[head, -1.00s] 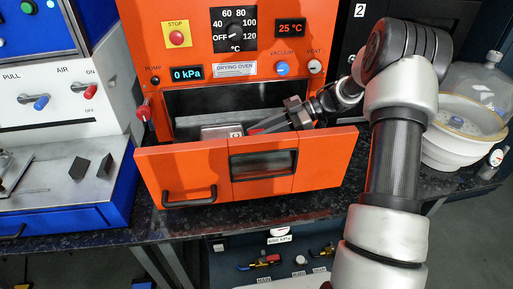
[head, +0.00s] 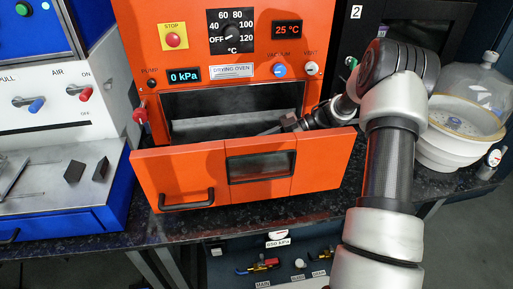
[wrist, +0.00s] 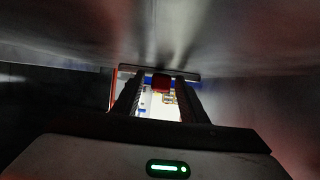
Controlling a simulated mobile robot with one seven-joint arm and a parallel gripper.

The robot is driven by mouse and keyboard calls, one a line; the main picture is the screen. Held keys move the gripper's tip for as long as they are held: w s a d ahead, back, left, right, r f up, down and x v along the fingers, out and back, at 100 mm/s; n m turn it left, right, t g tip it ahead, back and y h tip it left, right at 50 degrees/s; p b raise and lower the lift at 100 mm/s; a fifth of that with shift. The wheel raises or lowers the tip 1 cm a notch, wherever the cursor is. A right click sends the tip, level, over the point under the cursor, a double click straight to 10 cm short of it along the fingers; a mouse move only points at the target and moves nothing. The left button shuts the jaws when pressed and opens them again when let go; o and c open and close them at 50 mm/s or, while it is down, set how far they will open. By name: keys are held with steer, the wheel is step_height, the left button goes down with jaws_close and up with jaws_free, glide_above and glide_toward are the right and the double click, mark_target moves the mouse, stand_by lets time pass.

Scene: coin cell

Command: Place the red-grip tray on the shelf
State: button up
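A pale grey surface inside the oven (head: 225,126), probably the shelf, shows above the front's top edge. Whether the tray touches it cannot be told.
The orange oven front (head: 200,172) with its black handle and window stands out before the opening. Dark metallic walls lie close around my gripper in the wrist view. A white bowl-like vessel (head: 448,150) stands at the right, and a blue-and-white station at the left.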

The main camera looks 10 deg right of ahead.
steer(key=shift+r, duration=0.2)
steer(key=p+v, duration=0.1)
steer(key=v, duration=1.1)
stand_by(0.9)
